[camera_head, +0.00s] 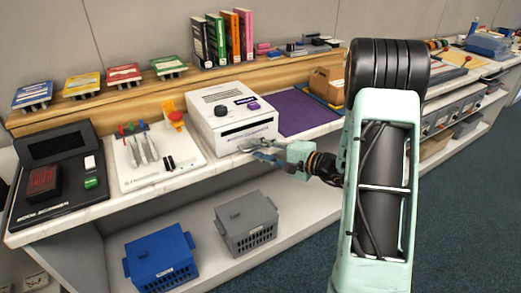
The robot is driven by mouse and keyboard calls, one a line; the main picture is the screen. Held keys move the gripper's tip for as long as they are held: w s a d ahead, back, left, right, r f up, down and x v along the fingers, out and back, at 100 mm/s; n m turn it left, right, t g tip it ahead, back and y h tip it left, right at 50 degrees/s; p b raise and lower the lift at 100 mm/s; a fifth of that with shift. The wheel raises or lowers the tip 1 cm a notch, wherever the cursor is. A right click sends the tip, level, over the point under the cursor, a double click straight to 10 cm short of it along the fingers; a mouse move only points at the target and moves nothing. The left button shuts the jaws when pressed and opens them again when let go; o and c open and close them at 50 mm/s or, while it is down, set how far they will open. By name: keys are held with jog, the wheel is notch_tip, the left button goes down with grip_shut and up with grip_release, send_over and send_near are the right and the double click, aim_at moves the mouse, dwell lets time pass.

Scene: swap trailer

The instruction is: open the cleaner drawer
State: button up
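A white box-shaped device (215,106) stands on the counter near the middle. It has a black knob, a smaller purple knob and a purple label on top, and a dark slot in its front face (247,132). It is likely the cleaner, but its lettering is too small to read. The drawer looks shut, as nothing sticks out of the front. My gripper (254,150) is at the lower right of that front, close to the counter edge. Its fingers are small and partly overlap in this view, so contact and opening cannot be told.
A white panel with grey tools (133,168) and a black console (60,200) stand to the left. A purple mat (295,108) lies to the right. Blue (158,262) and grey (246,222) baskets sit on the lower shelf. Binders (222,38) line the raised ledge behind.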

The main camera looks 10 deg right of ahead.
jog(key=shift+c, duration=0.2)
grip_shut()
jog(key=shift+d, duration=0.1)
